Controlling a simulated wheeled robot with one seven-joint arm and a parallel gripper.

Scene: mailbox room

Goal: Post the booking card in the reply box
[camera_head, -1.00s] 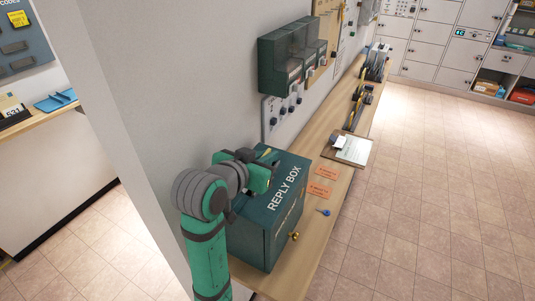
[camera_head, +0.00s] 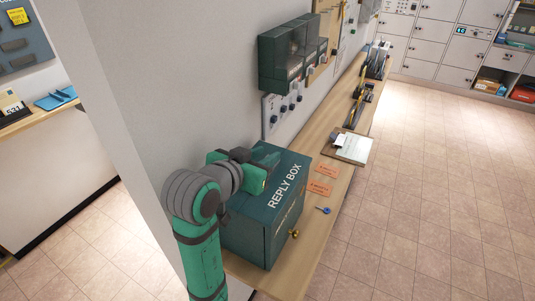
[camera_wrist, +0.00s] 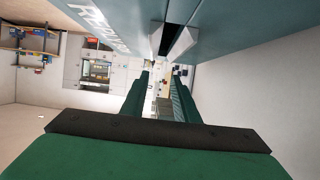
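The dark green reply box (camera_head: 262,222) stands on the near end of the wooden shelf, its white lettering on top. My gripper (camera_head: 257,176) is at the box's left rear, beside the wall and close to the box top. In the wrist view my gripper (camera_wrist: 160,98) shows two green fingers with a gap between them, and no card is visible in it. The reply box (camera_wrist: 85,25) fills the upper part of that view, with a dark gap between two pale wedges. I cannot pick out the booking card in either view.
Two orange cards (camera_head: 321,188) and a blue-headed key (camera_head: 323,210) lie on the shelf (camera_head: 300,262) right of the box. A clipboard (camera_head: 352,149) with paper lies further back. Green bins (camera_head: 285,62) hang on the wall above. The floor on the right is clear.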

